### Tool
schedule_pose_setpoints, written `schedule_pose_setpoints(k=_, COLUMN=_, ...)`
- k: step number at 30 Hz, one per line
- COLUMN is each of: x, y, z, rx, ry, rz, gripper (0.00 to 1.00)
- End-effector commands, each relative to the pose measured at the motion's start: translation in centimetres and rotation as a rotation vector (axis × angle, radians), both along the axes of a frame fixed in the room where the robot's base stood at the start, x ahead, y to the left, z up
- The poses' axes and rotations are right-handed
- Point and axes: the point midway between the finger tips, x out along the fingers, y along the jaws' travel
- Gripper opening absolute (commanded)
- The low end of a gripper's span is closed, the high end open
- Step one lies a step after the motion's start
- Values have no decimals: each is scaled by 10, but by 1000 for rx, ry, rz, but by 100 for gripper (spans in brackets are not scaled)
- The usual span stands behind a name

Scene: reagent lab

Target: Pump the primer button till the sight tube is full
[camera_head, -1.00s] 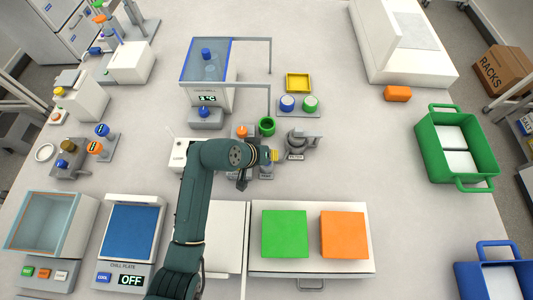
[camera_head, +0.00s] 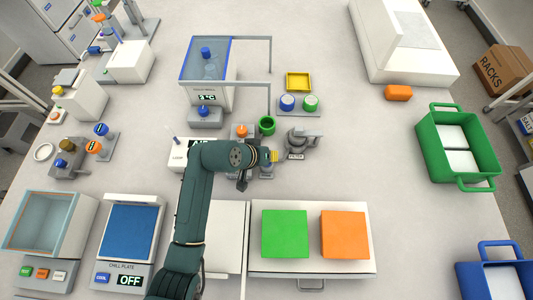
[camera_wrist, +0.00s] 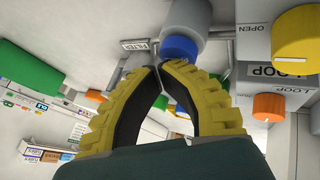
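My gripper (camera_wrist: 160,68) has yellow ridged fingers and is shut, with its tips together and nothing seen between them. A blue knob on a grey cylinder (camera_wrist: 181,47) is just beyond the tips; I cannot tell whether they touch it. In the head view my gripper (camera_head: 273,156) is over the small apparatus beside the grey filter fitting (camera_head: 298,142). I cannot tell which part is the primer button. The sight tube cannot be made out.
In the wrist view, a yellow knob (camera_wrist: 300,38) and an orange knob (camera_wrist: 268,107) sit by the LOOP labels.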

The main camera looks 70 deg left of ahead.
Motion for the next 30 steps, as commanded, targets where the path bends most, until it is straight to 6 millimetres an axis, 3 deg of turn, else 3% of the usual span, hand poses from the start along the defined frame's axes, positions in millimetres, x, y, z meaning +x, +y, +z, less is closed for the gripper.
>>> schedule_pose_setpoints(k=13, x=-1, y=-2, z=-5, rx=-7, ry=5, rz=-1, gripper=0)
schedule_pose_setpoints(k=30, x=-1, y=-2, z=24, rx=-4, ry=3, rz=-1, gripper=0)
